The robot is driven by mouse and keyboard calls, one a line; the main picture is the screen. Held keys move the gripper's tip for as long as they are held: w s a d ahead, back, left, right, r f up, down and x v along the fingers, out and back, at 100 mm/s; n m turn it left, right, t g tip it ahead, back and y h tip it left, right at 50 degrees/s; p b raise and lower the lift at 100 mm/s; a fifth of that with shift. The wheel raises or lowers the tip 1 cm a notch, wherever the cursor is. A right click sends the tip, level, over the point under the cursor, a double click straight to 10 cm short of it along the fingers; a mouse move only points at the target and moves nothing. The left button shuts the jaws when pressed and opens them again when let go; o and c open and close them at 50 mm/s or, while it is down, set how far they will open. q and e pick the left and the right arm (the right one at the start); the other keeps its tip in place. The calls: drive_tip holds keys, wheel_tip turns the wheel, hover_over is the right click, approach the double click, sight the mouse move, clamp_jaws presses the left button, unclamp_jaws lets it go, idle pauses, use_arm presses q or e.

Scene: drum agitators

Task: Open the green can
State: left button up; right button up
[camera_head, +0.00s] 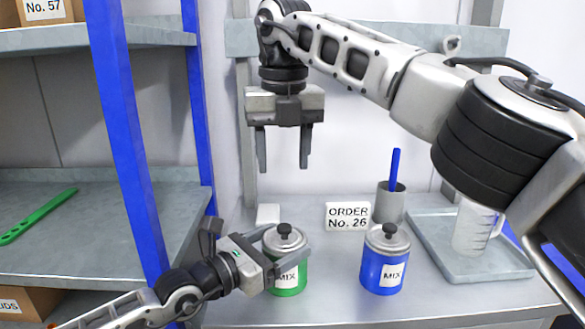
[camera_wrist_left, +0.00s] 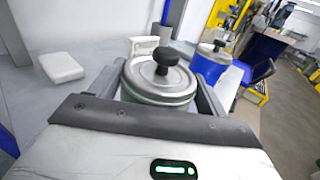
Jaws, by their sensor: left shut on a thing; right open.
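The green can (camera_head: 288,277) stands upright on the grey bench, with a "MIX" label and a metal lid with a black knob (camera_head: 284,229). The lid is on. My left gripper (camera_head: 288,257) is shut around the can's upper part from the left. In the left wrist view, the can's lid (camera_wrist_left: 158,80) sits between the two fingers. The green can's lower left is partly hidden by my left gripper.
A blue can (camera_head: 385,265) with a lid stands to the right. Behind are a sign (camera_head: 347,215), a grey cup (camera_head: 391,207) with a blue stick, and a white block (camera_head: 268,214). A tray (camera_head: 480,262) holds a clear jug (camera_head: 473,228). A blue shelf post (camera_head: 132,150) rises at left.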

sight(285, 226)
drive_tip(key=f+n, duration=0.2)
drive_tip(key=f, duration=0.2)
drive_tip(key=f+n, duration=0.2)
drive_tip(key=f, duration=0.2)
drive_tip(key=f+n+y, duration=0.1)
drive_tip(key=f+n, duration=0.2)
drive_tip(key=f, duration=0.1)
drive_tip(key=shift+w+d+f, duration=0.15)
drive_tip(key=shift+w+f, duration=0.2)
drive_tip(key=shift+w, duration=0.05)
clamp_jaws()
drive_tip(key=shift+r, duration=0.2)
idle(0.5)
drive_tip(key=shift+r, duration=0.95)
